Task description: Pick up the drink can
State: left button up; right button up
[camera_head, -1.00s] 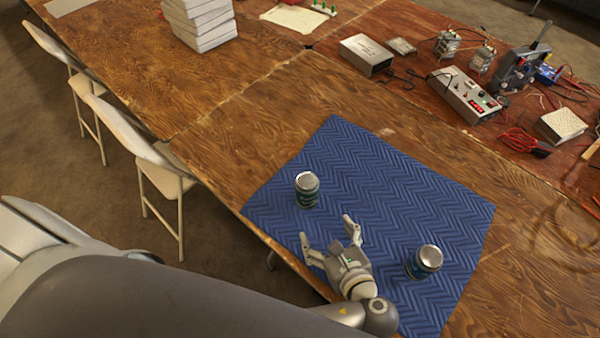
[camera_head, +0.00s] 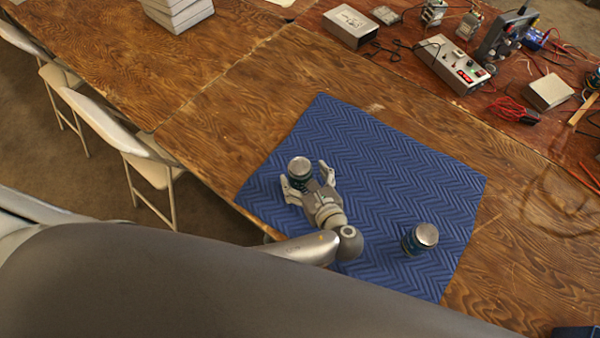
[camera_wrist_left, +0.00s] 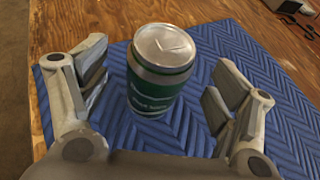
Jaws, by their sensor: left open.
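A green drink can (camera_head: 300,170) with a silver top stands upright on the blue mat (camera_head: 375,160). My left gripper (camera_head: 308,175) is open, with one finger on each side of this can. In the left wrist view the can (camera_wrist_left: 158,80) stands between the open fingers of my left gripper (camera_wrist_left: 155,95), with visible gaps on both sides. A second can (camera_head: 420,240), dark with a silver top, stands upright on the mat to the right of my left gripper. My right gripper does not show.
The mat lies on a wooden table (camera_head: 240,110). Electronics, including a grey box (camera_head: 350,27) and a power supply (camera_head: 452,65), stand at the back right. White boxes (camera_head: 178,12) are stacked at the back left. Folding chairs (camera_head: 120,135) stand along the left edge.

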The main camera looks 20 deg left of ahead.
pick_arm(q)
jog(key=shift+w+a+f, duration=0.15)
jog(key=shift+w+a, duration=0.25)
jog(key=shift+w+a+f, duration=0.1)
jog(key=shift+w+f, duration=0.05)
jog(key=shift+f, duration=0.05)
jog(key=shift+c, duration=0.7)
jog(key=c, duration=1.2)
jog(key=shift+r, duration=0.1)
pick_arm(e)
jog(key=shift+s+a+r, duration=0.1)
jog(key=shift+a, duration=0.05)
pick_arm(q)
jog(key=shift+r, duration=0.1)
